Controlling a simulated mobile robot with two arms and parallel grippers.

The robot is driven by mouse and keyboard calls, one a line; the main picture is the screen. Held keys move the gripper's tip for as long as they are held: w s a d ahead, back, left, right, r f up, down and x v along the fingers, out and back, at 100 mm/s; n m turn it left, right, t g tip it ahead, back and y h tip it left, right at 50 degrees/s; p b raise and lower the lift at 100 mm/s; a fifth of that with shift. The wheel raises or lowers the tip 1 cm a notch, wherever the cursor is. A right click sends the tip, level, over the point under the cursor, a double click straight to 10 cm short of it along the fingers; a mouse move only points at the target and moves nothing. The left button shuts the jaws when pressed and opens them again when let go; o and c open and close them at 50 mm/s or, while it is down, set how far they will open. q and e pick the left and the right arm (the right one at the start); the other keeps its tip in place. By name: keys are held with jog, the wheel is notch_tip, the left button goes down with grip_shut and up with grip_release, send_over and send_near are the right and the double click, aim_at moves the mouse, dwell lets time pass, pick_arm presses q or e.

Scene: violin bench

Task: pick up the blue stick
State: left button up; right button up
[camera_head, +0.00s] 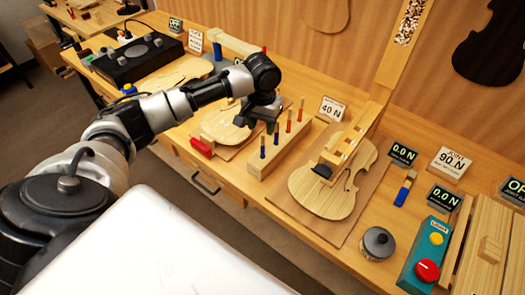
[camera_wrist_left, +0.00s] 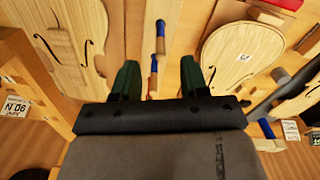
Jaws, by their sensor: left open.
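Several slim sticks stand in a row in a wooden block (camera_head: 262,184) in the middle of the bench. The nearest stick (camera_head: 263,150) has a blue lower part; others beside it show orange or red. I cannot tell whether anything touches the fingers. My right gripper is not in view.
A violin plate (camera_head: 322,192) under a wooden bridge-like fixture lies right of the block. Another plate (camera_head: 224,122) with a red-handled tool (camera_head: 201,147) lies left. A blue-ended piece (camera_head: 404,190), a round black-topped jar (camera_head: 378,242) and a teal button box (camera_head: 427,255) are at right.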

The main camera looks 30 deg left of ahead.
aim_at(262, 143)
pick_arm(q)
notch_tip(262, 143, down, 3)
jog(key=f, duration=0.1)
jog(key=f+p, duration=0.2)
jog(key=f, duration=0.1)
jog(key=shift+w+a+f, duration=0.1)
jog(key=shift+w, duration=0.2)
jog(key=shift+f, duration=0.6)
jog(key=shift+r, duration=0.1)
grip_shut()
